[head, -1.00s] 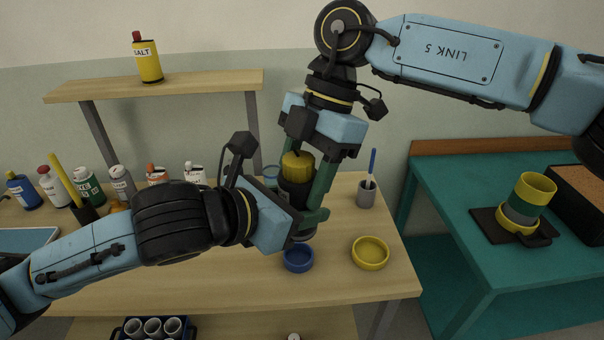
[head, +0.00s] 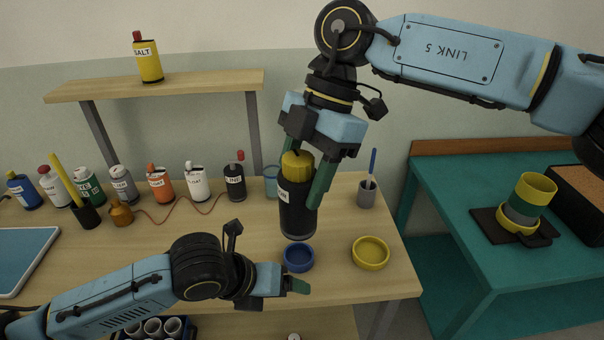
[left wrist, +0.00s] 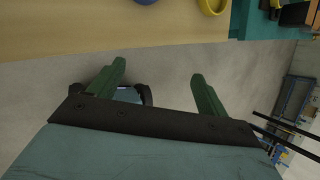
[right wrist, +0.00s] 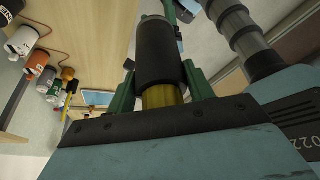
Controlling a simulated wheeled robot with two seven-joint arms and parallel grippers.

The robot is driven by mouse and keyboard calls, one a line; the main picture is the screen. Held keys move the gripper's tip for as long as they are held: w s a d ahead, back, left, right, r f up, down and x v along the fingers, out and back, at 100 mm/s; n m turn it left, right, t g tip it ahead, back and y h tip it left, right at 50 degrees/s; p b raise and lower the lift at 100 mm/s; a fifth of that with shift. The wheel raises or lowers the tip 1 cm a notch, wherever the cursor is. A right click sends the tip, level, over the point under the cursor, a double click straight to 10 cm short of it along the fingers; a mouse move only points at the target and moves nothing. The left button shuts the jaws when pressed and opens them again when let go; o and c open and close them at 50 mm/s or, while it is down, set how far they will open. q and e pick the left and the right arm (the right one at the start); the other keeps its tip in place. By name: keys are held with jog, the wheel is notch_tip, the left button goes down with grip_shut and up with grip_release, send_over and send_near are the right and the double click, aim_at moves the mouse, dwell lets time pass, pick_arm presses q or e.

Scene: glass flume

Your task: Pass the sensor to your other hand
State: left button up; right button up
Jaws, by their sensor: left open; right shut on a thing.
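The sensor (head: 297,208) is a black cylinder with a yellow top and a pale label. It hangs nearly upright in my right gripper (head: 302,185), which is shut on its sides from above. Its lower end is near the blue dish in the head view; I cannot tell how high above the table it is. In the right wrist view the sensor (right wrist: 166,55) lies between the green fingers. My left gripper (head: 299,286) is low at the table's front edge, apart from the sensor. In the left wrist view it (left wrist: 158,72) is open and empty.
A blue dish (head: 298,257) and a yellow dish (head: 370,252) sit at the table's front right. A pen cup (head: 366,194) stands behind them. Several labelled bottles and a corded brown object (head: 121,214) line the back left. A teal bench (head: 480,262) is at right.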

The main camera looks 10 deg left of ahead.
pick_arm(q)
jog(key=s+a+f+n+g+y, duration=0.1)
jog(key=s+a+f+n, duration=0.25)
jog(key=f+n, duration=0.55)
jog(key=s+a+f+n+y, duration=0.15)
jog(key=a+f+n, duration=0.35)
jog(key=f, duration=0.9)
jog(key=s+a+f+n+g+y, duration=0.1)
jog(key=s+a+f+n, duration=0.25)
jog(key=f+n, duration=0.6)
jog(key=s+a+f+n+y, duration=0.1)
jog(key=s+f+n, duration=0.4)
jog(key=s, duration=0.8)
jog(key=s+a+f+n+g, duration=0.1)
jog(key=s+f+n, duration=0.3)
jog(key=s+f, duration=0.5)
jog(key=s, duration=0.4)
jog(key=shift+a+n+g+y, duration=0.3)
jog(key=shift+a+n+y, duration=0.05)
jog(key=shift+a, duration=0.05)
jog(key=shift+f, duration=0.1)
